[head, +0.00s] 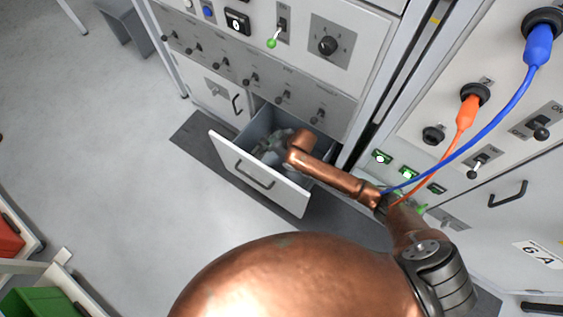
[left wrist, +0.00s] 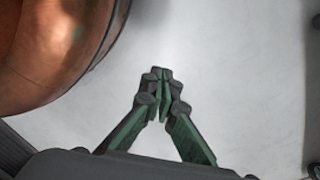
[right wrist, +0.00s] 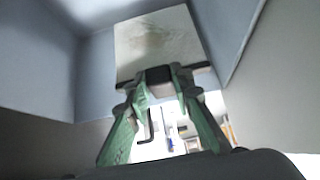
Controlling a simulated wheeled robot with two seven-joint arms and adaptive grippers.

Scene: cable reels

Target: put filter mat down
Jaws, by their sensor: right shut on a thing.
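The filter mat (right wrist: 155,42) is a pale, flat, square piece with a brownish stain. In the right wrist view my right gripper (right wrist: 160,80) is shut on its near edge, between the walls of an open drawer (head: 232,165). In the head view my right gripper (head: 272,147) is down inside this drawer. I cannot make out the mat clearly there, nor tell whether it touches the drawer floor. My left gripper (left wrist: 162,75) is shut and empty above the pale floor in the left wrist view; the head view does not show it.
The drawer sticks out of a grey cabinet (head: 300,85) with switches and knobs. A blue cable (head: 490,120) and an orange cable (head: 445,150) hang across my right arm's side. A green bin (head: 35,303) stands at lower left. The floor left of the drawer is clear.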

